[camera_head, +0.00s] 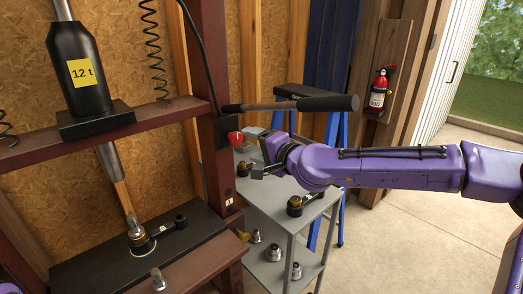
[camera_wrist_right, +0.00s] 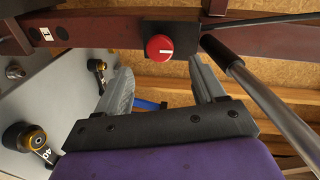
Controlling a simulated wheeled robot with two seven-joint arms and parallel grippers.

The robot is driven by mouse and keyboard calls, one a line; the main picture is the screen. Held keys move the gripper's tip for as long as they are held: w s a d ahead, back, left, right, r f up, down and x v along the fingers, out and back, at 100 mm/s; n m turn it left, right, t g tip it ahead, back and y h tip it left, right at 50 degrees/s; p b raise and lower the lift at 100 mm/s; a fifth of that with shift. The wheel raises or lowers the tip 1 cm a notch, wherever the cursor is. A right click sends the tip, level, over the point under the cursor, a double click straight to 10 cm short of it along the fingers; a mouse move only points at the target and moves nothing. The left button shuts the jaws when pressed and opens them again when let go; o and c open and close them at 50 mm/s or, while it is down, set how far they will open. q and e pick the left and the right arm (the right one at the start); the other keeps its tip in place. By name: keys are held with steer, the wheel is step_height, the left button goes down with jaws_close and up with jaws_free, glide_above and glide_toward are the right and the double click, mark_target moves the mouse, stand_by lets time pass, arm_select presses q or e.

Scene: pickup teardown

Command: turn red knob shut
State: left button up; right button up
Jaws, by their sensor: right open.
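The red knob (camera_head: 235,138) sits on a black block on the dark red press post, in the head view. In the right wrist view the red knob (camera_wrist_right: 160,47) faces me, with a white mark across it. My right gripper (camera_head: 252,152) is just to the right of the knob and slightly below it. In the right wrist view the jaws of my right gripper (camera_wrist_right: 160,78) are apart and empty, and the knob shows beyond them, between the fingertips. I see a gap and no contact. My left gripper is not in view.
A lever with a black grip (camera_head: 328,103) sticks out to the right above my right gripper. A grey cart (camera_head: 275,210) with metal parts stands below. The press cylinder (camera_head: 78,70) is at left, and a fire extinguisher (camera_head: 379,90) hangs at right.

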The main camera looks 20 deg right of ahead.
steer(key=shift+v, duration=1.75)
steer(key=s+d+f+g+h, duration=0.1)
steer(key=s+f+g+h, duration=0.15)
steer(key=f, duration=0.75)
steer(key=s+d+f+g+h, duration=0.15)
steer(key=s+f, duration=0.25)
steer(key=f, duration=0.6)
steer(key=s+d+f+g+h, duration=0.1)
steer(key=s+d+f+h, duration=0.15)
steer(key=f, duration=0.75)
steer(key=s+d+f+n+g+h, duration=0.1)
steer(key=s+f+n+g, duration=0.1)
steer(key=s+f, duration=0.7)
steer(key=s+d+f+n+g+h, duration=0.1)
steer(key=s+f+n+g, duration=0.2)
steer(key=s+f, duration=0.7)
steer(key=s+g, duration=0.2)
steer(key=s, duration=0.6)
steer(key=shift+d+n, duration=0.25)
steer(key=shift+n, duration=0.05)
